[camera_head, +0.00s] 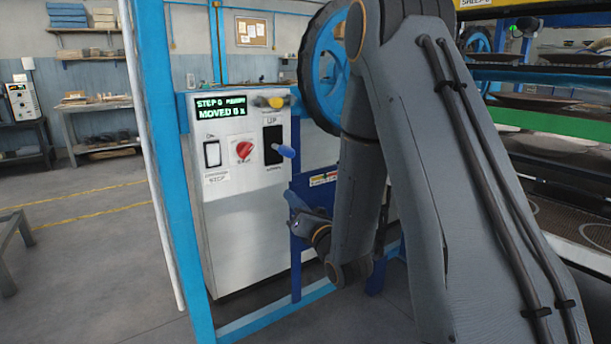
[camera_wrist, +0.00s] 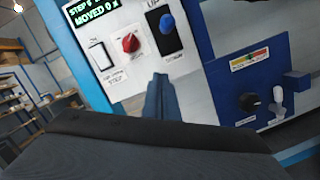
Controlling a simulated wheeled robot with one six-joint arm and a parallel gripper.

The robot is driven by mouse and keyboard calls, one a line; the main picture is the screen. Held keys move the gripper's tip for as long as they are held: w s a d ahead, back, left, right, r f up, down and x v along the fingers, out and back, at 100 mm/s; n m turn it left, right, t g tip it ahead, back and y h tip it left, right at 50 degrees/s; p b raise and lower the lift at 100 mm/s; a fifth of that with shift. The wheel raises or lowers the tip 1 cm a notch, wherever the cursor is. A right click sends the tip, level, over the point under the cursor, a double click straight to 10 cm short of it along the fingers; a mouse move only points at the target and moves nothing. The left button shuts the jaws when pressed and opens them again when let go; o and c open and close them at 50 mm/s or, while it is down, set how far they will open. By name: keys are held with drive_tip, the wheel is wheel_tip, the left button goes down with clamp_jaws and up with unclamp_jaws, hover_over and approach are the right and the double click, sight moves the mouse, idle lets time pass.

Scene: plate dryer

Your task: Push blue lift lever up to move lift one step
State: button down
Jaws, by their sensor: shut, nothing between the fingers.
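The blue lift lever (camera_head: 284,150) sticks out of a dark slot marked UP on the white control box (camera_head: 241,235). In the wrist view, the lever's blue knob (camera_wrist: 168,23) is near the top, above my fingertips. My gripper (camera_wrist: 160,80) is shut and empty, its two fingers together and pointing up at the panel just below the slot. In the head view, my gripper (camera_head: 292,198) is below and slightly right of the lever, apart from it; my arm hides part of it. The green display (camera_head: 220,107) reads STEP 0 and MOVED 0, partly blurred.
A red knob (camera_head: 243,149) and a white rocker switch (camera_head: 212,154) sit left of the lever. A yellow-and-black button (camera_head: 270,102) is above it. A blue frame post (camera_head: 160,130) stands left of the box. A blue wheel (camera_head: 322,70) is at upper right.

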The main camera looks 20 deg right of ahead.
sight(282, 149)
drive_tip(key=shift+s+d+r+n+t, duration=0.15)
drive_tip(key=shift+s+d+n+t, duration=0.15)
drive_tip(key=shift+d, duration=0.35)
drive_tip(key=shift+w+d, duration=0.1)
drive_tip(key=w+r, duration=0.5)
drive_tip(key=w, duration=0.5)
drive_tip(key=shift+r+p, duration=0.3)
drive_tip(key=shift+p, duration=0.15)
